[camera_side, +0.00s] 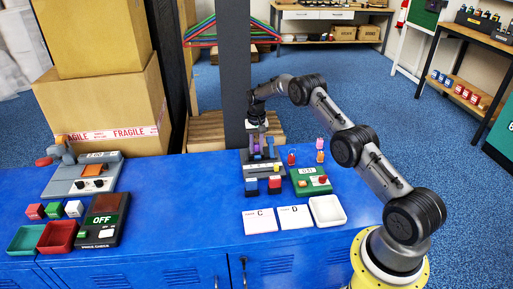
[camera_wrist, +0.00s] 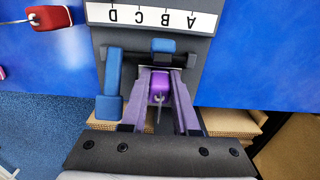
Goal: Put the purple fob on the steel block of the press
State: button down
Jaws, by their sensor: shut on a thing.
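The purple fob (camera_wrist: 160,84) is between the two fingers of my gripper (camera_wrist: 160,88) in the wrist view, with its thin metal ring toward the palm. My gripper is shut on it. The fob is over the grey press (camera_wrist: 185,62), between a long blue lever (camera_wrist: 112,75) and a small blue block (camera_wrist: 163,46). The steel block is mostly hidden under the fob and fingers, so I cannot tell whether they touch. In the side view the press (camera_side: 251,171) stands at the back of the blue bench, with my gripper (camera_side: 257,147) low over it.
A green box with a display (camera_side: 312,181) stands close right of the press. A red fob (camera_side: 291,158) and an orange one (camera_side: 320,156) are behind it. Cards C (camera_side: 260,221) and D (camera_side: 295,217) and a white tray (camera_side: 327,211) lie in front.

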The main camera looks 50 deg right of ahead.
jog(key=shift+f, duration=0.2)
jog(key=c, duration=0.7)
grip_release()
jog(key=shift+o, duration=0.2)
jog(key=shift+r, duration=0.15)
notch_tip(320, 180, up, 12)
notch_tip(320, 180, up, 13)
jog(key=n+t, duration=0.1)
jog(key=n, duration=0.1)
send_over(256, 144)
jog(key=s+a, duration=0.4)
jog(key=a, duration=0.3)
jog(key=s+a+r+n+t, duration=0.2)
jog(key=s+a+r, duration=0.7)
jog(key=s, duration=0.1)
jog(key=s+a+n+t, duration=0.1)
jog(key=s+a, duration=0.2)
jog(key=s, duration=0.5)
jog(key=s+a+f+n, duration=0.1)
jog(key=s+a+n, duration=0.1)
jog(key=s, duration=0.7)
jog(key=s+a+f+n+t, duration=0.1)
jog(key=s+a, duration=0.3)
jog(key=s, duration=0.5)
jog(key=shift+f+n+t, duration=0.25)
jog(key=shift+n+t, duration=0.05)
jog(key=shift+n, duration=0.2)
